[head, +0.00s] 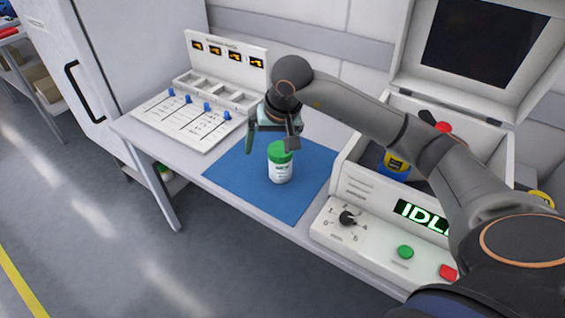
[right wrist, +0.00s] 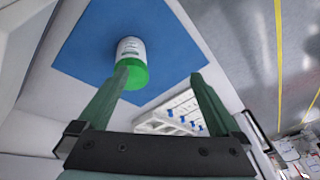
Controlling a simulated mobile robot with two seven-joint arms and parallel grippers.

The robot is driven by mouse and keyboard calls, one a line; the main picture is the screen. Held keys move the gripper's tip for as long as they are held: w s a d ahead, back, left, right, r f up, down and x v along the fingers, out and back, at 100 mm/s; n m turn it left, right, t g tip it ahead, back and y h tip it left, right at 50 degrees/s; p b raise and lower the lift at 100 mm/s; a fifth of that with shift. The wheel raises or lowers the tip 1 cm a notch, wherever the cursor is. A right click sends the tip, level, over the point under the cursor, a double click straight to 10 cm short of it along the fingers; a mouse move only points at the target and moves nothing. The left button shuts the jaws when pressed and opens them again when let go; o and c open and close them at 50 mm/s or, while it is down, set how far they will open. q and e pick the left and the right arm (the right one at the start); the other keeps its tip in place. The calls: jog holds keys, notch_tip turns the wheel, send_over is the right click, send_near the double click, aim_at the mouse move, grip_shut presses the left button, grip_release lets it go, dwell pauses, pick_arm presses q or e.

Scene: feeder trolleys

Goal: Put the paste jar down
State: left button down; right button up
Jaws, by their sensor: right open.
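The paste jar (head: 281,168), white with a green lid, stands upright on the blue mat (head: 230,178). My right gripper (head: 271,140) is open with nothing held, just above and behind the jar in the head view. In the right wrist view the jar (right wrist: 131,52) shows beyond the fingertips of the open gripper (right wrist: 160,72), close to the left finger and partly overlapped by it. I cannot tell whether that finger touches the lid. My left gripper is not in view.
A panel with blue sliders (head: 190,118) stands left of the mat. A machine (head: 338,222) with an IDLE display, a knob and buttons stands right, its lid raised. A blue and yellow jar (head: 395,164) is inside it. The mat around the paste jar is clear.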

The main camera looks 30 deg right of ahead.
jog(key=s+a+f+m+g+y, duration=0.1)
jog(key=s+a+f+m+y, duration=0.15)
jog(key=a, duration=0.45)
jog(key=s+a+f+m+g+y, duration=0.1)
jog(key=s+a+f+y, duration=0.1)
jog(key=a+y, duration=0.35)
jog(key=s+a+r+m+t+y, duration=0.25)
jog(key=a+m+y, duration=0.3)
jog(key=m, duration=0.45)
jog(key=s+a+r+m+t+y, duration=0.1)
jog(key=a+r+m+t+y, duration=0.25)
jog(key=a+m, duration=0.5)
jog(key=d+f+m+t+h, duration=0.4)
jog(key=d+f+m+h, duration=0.1)
jog(key=m, duration=0.8)
jog(key=d+f+m+t+h, duration=0.4)
jog(key=d+f+m+h, duration=0.15)
jog(key=m, duration=0.75)
jog(key=s+d+f+m+g+h, duration=0.2)
jog(key=s+f+m+g, duration=0.1)
jog(key=s+f+m, duration=0.4)
jog(key=s+d+f+m+g+h, duration=0.2)
jog(key=s+f+m+g, duration=0.1)
jog(key=s+f+m, duration=0.4)
notch_tip(320, 180, down, 4)
jog(key=m, duration=0.3)
jog(key=shift+d+f+g, duration=0.2)
jog(key=shift+d+g, duration=0.1)
jog(key=shift+g, duration=0.1)
